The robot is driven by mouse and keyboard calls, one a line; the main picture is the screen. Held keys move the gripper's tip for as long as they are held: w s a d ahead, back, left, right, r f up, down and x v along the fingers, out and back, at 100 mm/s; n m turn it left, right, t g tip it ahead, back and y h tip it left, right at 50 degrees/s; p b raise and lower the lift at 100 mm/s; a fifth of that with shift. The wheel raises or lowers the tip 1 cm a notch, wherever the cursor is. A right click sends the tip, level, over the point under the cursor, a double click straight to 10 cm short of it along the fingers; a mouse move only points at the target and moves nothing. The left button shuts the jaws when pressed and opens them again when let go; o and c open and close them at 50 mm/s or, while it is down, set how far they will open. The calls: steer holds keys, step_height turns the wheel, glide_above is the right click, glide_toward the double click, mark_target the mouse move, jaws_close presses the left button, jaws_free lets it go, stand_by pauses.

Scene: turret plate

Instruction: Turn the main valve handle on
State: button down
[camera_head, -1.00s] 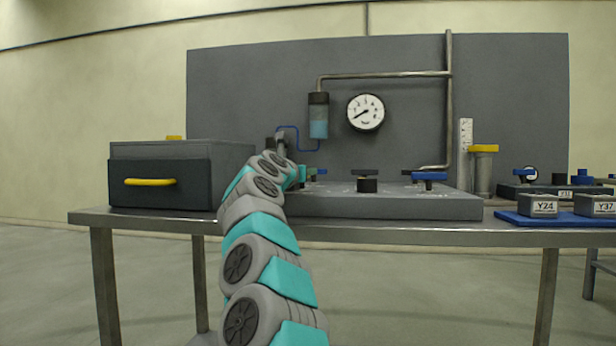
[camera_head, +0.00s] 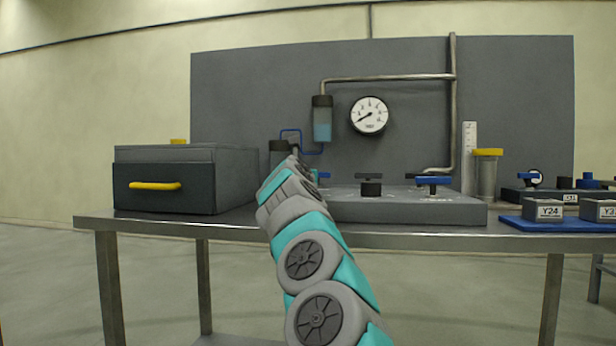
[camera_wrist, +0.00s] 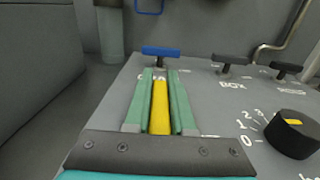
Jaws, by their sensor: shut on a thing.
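In the wrist view my gripper (camera_wrist: 160,75) has its two green fingers closed along both sides of a yellow bar-shaped handle (camera_wrist: 161,112). A blue T-handle (camera_wrist: 160,50) stands on the grey plate (camera_wrist: 205,95) just beyond the fingertips. I cannot tell whether the fingertips touch it. No readable label shows which handle is the main valve. In the head view my arm hides the gripper and the yellow handle. The plate (camera_head: 400,208) lies on the table there, with a blue T-handle (camera_head: 433,182) at its right end.
A black T-handle (camera_wrist: 230,61) marked BOX and a black dial (camera_wrist: 292,134) with a yellow pointer are to the right. A dark box (camera_head: 165,185) with a yellow drawer pull stands left. A gauge (camera_head: 370,115) hangs on the back panel. Labelled blocks (camera_head: 543,211) sit far right.

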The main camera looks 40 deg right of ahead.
steer(key=c, duration=0.8)
jaws_free()
steer(key=shift+o, duration=0.2)
steer(key=shift+a, duration=0.1)
steer(key=shift+s+a+f+b, duration=0.1)
steer(key=shift+s+a+b, duration=0.35)
steer(key=shift+b, duration=0.1)
steer(key=shift+b+v, duration=1)
steer(key=shift+v, duration=2.25)
